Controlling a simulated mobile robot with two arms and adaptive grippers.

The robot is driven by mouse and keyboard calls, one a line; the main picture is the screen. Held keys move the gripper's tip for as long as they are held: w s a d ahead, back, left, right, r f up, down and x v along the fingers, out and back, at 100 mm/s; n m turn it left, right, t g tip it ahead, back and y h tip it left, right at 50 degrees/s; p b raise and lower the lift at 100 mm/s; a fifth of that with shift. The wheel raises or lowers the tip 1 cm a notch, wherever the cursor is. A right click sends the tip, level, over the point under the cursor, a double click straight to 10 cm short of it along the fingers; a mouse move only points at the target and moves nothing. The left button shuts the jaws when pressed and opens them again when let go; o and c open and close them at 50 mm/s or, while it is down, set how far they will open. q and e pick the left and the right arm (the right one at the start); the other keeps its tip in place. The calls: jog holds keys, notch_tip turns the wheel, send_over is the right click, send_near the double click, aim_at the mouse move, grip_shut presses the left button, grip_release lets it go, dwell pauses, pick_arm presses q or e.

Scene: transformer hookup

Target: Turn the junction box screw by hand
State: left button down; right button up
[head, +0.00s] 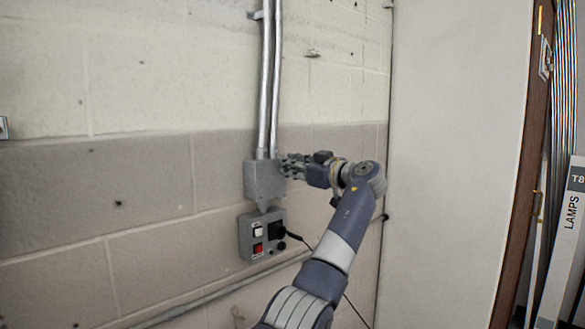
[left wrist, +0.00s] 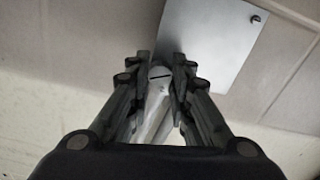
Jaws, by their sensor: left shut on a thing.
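The grey junction box (head: 264,180) is fixed to the block wall at the lower end of two metal conduits. My left gripper (head: 284,165) reaches in from the right at the box's upper right part. In the left wrist view, the pale front plate of the box (left wrist: 212,45) lies beyond the fingers. My left gripper (left wrist: 162,76) is shut on a round slotted screw head (left wrist: 159,72), which shows between the fingertips. In the head view the fingers hide this screw. Another small screw (left wrist: 258,18) sits near the far corner of the plate. My right gripper is not in view.
Below the junction box is a grey control box (head: 245,238) with switches and a black cable. The two conduits (head: 270,80) run up the wall. A horizontal pipe (head: 225,290) crosses low. A pale panel (head: 455,150) stands to the right.

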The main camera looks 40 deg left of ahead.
pick_arm(q)
jog(key=shift+f+n, duration=0.15)
jog(key=shift+n, duration=0.7)
jog(key=shift+f+n, duration=0.15)
jog(key=shift+n, duration=0.7)
jog(key=shift+n, duration=0.3)
jog(key=c, duration=1.4)
grip_release()
jog(key=shift+w, duration=0.1)
jog(key=shift+r, duration=0.15)
jog(key=d, duration=0.8)
jog(key=s+d, duration=0.1)
jog(key=d, duration=0.3)
